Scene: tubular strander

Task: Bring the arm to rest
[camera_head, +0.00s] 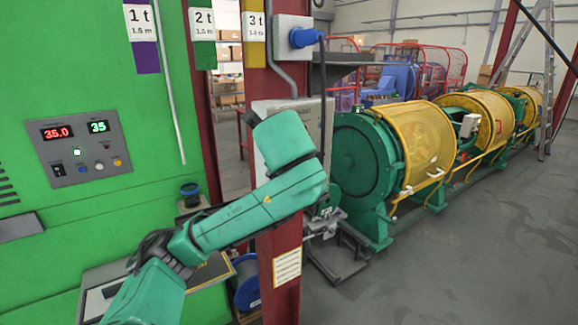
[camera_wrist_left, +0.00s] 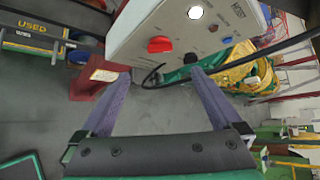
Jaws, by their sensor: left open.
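My left arm (camera_head: 240,215) comes in from the lower left of the head view, its green links bent in front of a dark red post. I cannot make out its gripper clearly there. In the left wrist view my left gripper (camera_wrist_left: 159,72) is open, with two purple-grey fingers wide apart and nothing between them but grey floor. The fingertips point at the lower edge of a light grey control box (camera_wrist_left: 185,28) with a red knob (camera_wrist_left: 160,45), and I cannot tell the gap between them. My right gripper is in neither view.
The dark red post (camera_head: 288,250) is close to my arm. A green and yellow strander (camera_head: 420,145) runs along the right. Open grey floor (camera_head: 470,250) lies at lower right. A black cable (camera_wrist_left: 270,48) hangs near the box.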

